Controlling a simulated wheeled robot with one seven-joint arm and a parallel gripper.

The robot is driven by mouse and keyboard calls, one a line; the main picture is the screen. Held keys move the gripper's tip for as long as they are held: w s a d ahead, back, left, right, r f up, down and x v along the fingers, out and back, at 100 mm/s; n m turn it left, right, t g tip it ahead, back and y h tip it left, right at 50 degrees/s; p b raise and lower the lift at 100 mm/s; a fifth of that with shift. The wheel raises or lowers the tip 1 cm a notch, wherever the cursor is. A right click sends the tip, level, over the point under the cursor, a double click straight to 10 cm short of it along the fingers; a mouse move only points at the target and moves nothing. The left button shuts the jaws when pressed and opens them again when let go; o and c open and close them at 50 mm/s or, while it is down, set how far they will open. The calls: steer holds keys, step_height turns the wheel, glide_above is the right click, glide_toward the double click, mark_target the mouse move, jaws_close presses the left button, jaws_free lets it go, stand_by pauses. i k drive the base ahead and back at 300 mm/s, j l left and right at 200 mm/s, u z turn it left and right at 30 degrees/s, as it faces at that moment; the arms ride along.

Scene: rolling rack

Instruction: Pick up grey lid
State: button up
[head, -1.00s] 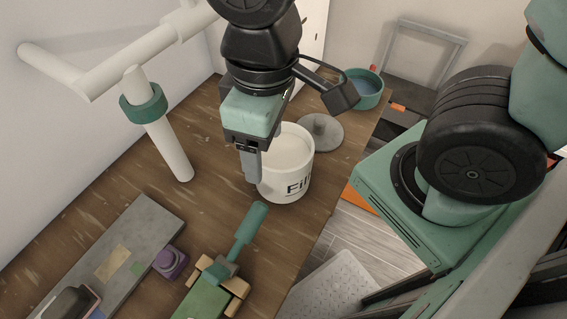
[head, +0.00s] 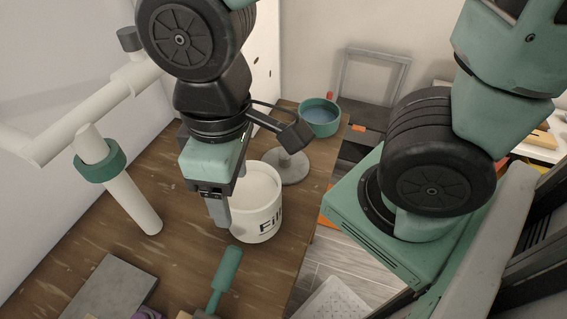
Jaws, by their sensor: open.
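A grey round lid-like disc (head: 294,173) with a short upright stem or knob lies on the wooden table, behind and to the right of the white bucket. Part of its left side is hidden by the bucket and my wrist. My gripper (head: 216,211) points down at the left side of the bucket, left of and nearer than the grey disc, apart from it. The gripper is open; only one finger shows clearly, and I see nothing held in it.
The white lettered bucket (head: 262,215) stands between my gripper and the grey disc. A green round pot (head: 320,118) stands behind the disc. A white pipe with a green ring (head: 101,167) is at left. A green-handled tool (head: 226,270) and grey slab (head: 108,286) lie in front.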

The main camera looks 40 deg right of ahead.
mark_target(292, 169)
steer(key=k+l+u, duration=0.2)
steer(key=l+u, duration=0.25)
steer(key=k+l+u, duration=0.2)
steer(key=u, duration=0.2)
steer(key=k+l+u, duration=0.25)
steer(key=u, duration=0.2)
